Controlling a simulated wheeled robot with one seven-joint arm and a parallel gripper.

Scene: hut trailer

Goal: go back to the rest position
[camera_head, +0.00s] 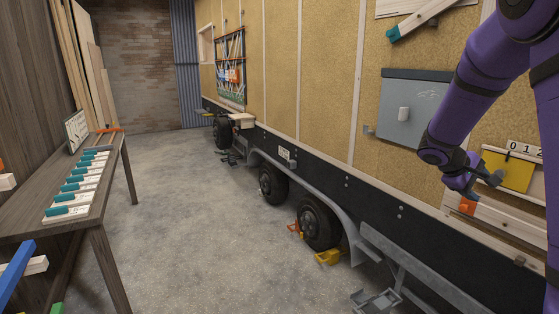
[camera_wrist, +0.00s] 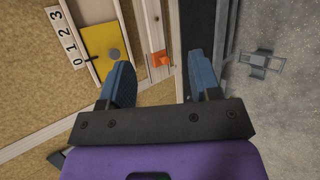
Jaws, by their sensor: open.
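My gripper (camera_head: 474,183) is at the end of my purple arm, on the right of the head view, close to the trailer's wall. In the wrist view my gripper (camera_wrist: 160,82) shows two blue fingers spread apart with nothing between them. A yellow panel with a grey round knob (camera_wrist: 114,54) and a number strip is on the wall beyond the left finger; the panel (camera_head: 507,171) also shows right of my gripper in the head view. A small orange block (camera_wrist: 159,58) lies on a wooden ledge beyond the fingers; the block (camera_head: 467,206) is just below my gripper in the head view.
A grey board (camera_head: 400,120) hangs on the trailer wall left of my arm. A wooden table (camera_head: 107,200) with a row of teal-ended pieces stands at the left. Wheels (camera_head: 318,222) and a metal step (camera_head: 377,300) are low along the trailer. The concrete floor (camera_head: 200,230) between is clear.

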